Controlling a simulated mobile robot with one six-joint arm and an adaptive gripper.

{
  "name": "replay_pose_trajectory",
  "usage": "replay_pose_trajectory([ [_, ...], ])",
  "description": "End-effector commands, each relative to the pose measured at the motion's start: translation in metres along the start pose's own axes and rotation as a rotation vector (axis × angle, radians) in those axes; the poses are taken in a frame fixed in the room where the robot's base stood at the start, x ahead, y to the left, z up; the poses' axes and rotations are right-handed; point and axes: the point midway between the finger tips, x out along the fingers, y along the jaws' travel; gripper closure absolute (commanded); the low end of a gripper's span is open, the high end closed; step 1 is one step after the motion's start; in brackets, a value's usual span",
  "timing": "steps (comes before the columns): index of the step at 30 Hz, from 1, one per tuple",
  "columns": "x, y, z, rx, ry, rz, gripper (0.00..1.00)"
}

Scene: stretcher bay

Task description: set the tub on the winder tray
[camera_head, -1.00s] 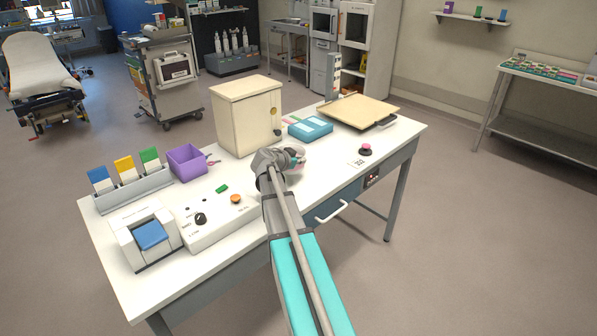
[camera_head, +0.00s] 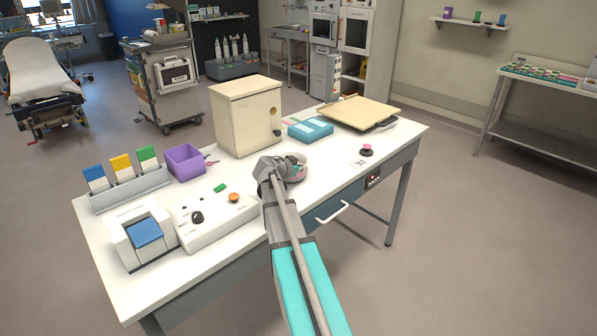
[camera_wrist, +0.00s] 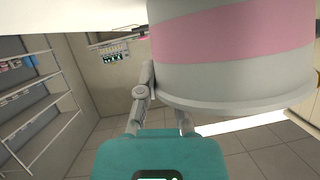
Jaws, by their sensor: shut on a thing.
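The tub (camera_wrist: 235,50) is white with a pink band and fills the upper right of the wrist view, very close to the camera. My gripper (camera_wrist: 165,110) is shut on it. In the head view my gripper (camera_head: 290,168) is over the front middle of the white table, and only a small part of the tub (camera_head: 299,173) shows past it. I cannot tell from the head view how high the tub is above the table. No part is clearly recognisable as the winder tray; a tan board on a dark base (camera_head: 360,112) lies at the table's back right.
A cream cabinet (camera_head: 245,115) and a teal box (camera_head: 310,129) stand behind my gripper. A control panel (camera_head: 215,213), a purple bin (camera_head: 184,160) and a blue-topped device (camera_head: 146,234) are to the left. A pink-topped button (camera_head: 366,149) is to the right.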

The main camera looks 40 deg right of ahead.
Motion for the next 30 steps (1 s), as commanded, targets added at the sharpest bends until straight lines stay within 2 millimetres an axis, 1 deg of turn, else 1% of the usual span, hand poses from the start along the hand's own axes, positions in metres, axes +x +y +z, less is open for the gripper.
replay_pose_trajectory([
  [6, 0.0008, 0.0003, 0.0015, 0.0, 0.0, 0.0, 1.0],
  [7, 0.0009, 0.0004, 0.0017, 0.0, 0.0, 0.0, 0.9],
  [11, 0.0006, 0.0003, 0.0009, 0.0, 0.0, 0.0, 0.66],
  [12, 0.0006, 0.0003, 0.0009, 0.0, 0.0, 0.0, 0.59],
  [13, 0.0006, 0.0003, 0.0009, 0.0, 0.0, 0.0, 0.57],
  [26, 0.0001, 0.0001, -0.0007, 0.0, 0.0, 0.0, 0.57],
  [30, -0.0087, 0.0005, -0.0017, 0.0, 0.0, 0.0, 0.57],
])
